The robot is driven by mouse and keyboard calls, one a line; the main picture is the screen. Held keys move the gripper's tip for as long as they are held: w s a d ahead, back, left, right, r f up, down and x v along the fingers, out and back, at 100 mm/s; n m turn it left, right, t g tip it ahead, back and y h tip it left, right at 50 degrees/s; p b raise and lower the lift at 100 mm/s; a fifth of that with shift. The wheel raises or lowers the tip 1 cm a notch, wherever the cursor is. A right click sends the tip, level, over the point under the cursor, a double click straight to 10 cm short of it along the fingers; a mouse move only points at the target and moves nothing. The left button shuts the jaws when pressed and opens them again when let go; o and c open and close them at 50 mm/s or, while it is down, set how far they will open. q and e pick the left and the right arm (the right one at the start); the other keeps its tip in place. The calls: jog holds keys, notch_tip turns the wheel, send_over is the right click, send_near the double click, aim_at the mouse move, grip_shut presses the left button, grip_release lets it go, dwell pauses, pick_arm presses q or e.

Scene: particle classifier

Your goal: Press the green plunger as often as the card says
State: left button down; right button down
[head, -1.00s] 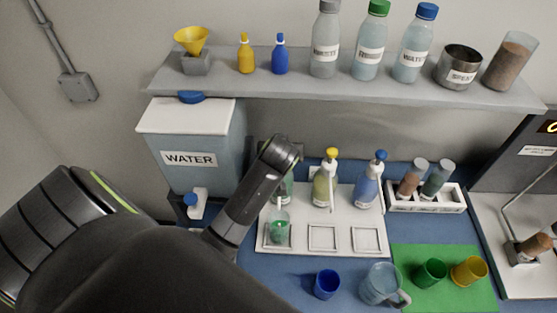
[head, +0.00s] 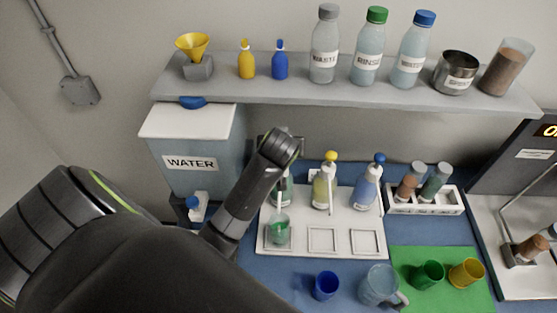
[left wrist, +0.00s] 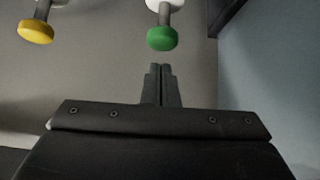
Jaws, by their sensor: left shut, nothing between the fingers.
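The green plunger (left wrist: 161,39) shows in the left wrist view, just above my left gripper (left wrist: 161,68). Its fingers are shut and empty, and a small gap shows in the picture between their tips and the plunger. In the head view my left arm hides the plunger and the fingers. Part of the green dispenser bottle (head: 286,189) shows beside the arm. A clear beaker (head: 278,229) with green liquid stands in the left square of the white tray (head: 343,218) below it. I see no readable card. My right gripper is not in view.
A yellow-topped dispenser (head: 325,186) and a blue-topped dispenser (head: 367,188) stand to the right. The water tank (head: 189,140) is on the left. A shelf (head: 340,94) with bottles runs above. A blue cup (head: 326,285) and a jug (head: 379,286) stand in front.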

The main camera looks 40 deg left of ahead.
pick_arm(q)
jog(key=shift+f, duration=0.1)
dwell(0.3)
jog(key=shift+f+b, duration=0.8)
jog(key=shift+f, duration=1)
jog(key=shift+r, duration=0.1)
jog(key=shift+r+p, duration=0.85)
jog(key=shift+r, duration=0.95)
jog(key=shift+r, duration=0.15)
jog(key=shift+r, duration=2.4)
